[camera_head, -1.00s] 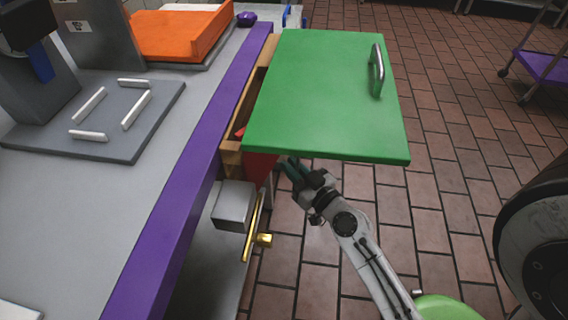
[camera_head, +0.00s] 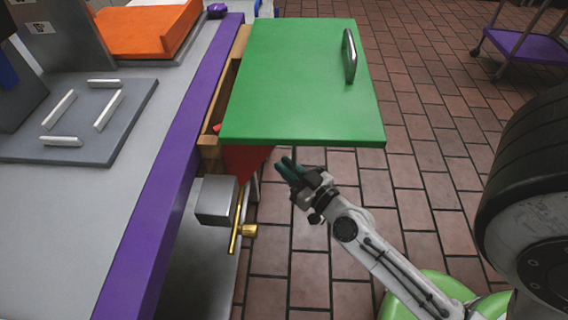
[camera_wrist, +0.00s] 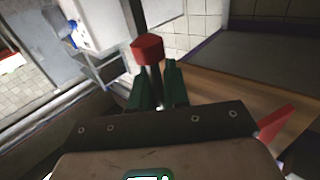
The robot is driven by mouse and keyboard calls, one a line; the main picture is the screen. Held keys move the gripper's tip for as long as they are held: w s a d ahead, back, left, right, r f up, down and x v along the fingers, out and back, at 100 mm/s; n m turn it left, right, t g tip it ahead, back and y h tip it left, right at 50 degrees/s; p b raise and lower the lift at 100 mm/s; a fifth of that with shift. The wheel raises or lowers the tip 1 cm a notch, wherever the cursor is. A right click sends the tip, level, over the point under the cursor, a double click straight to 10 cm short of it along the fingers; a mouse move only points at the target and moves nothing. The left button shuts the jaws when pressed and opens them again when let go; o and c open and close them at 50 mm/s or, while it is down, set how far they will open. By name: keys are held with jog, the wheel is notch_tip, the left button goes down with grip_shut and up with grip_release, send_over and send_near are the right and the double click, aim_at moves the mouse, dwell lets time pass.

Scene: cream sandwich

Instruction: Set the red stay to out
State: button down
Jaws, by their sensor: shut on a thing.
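A green flap (camera_head: 300,85) with a metal handle (camera_head: 349,57) reaches out from the counter side, over an open wooden compartment (camera_head: 208,148). A red panel (camera_head: 244,160) shows under its near left corner, mostly hidden by the flap. My gripper (camera_head: 289,168) is just below the flap's near edge, right of the red panel. In the wrist view its dark green fingers (camera_wrist: 158,88) are shut on a grey post with a red cap (camera_wrist: 147,50). How the post joins the red panel is hidden. A red piece (camera_wrist: 278,122) also shows at right there.
A grey block (camera_head: 216,200) and a brass lever (camera_head: 239,228) sit on the counter side, left of my gripper. The purple counter edge (camera_head: 160,190) runs along the left. Tiled floor (camera_head: 430,170) is open on the right; a purple cart (camera_head: 525,45) stands far right.

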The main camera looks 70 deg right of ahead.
jog(key=shift+s+d+m+g+h+p, duration=0.15)
jog(key=shift+s+m+g+h+p, duration=0.3)
jog(key=shift+s+h, duration=0.5)
jog(key=s+a+m+g+h+p, duration=0.5)
jog(key=s+a+h+p, duration=0.1)
jog(key=s+a+p, duration=0.1)
jog(key=shift+f+m+g+p, duration=0.2)
jog(key=shift+m+g+p, duration=0.15)
jog(key=shift+p, duration=0.55)
jog(key=c, duration=1.2)
grip_release()
jog(key=shift+c, duration=0.2)
jog(key=shift+o, duration=0.2)
jog(key=shift+w+r, duration=0.15)
jog(key=shift+a, duration=0.1)
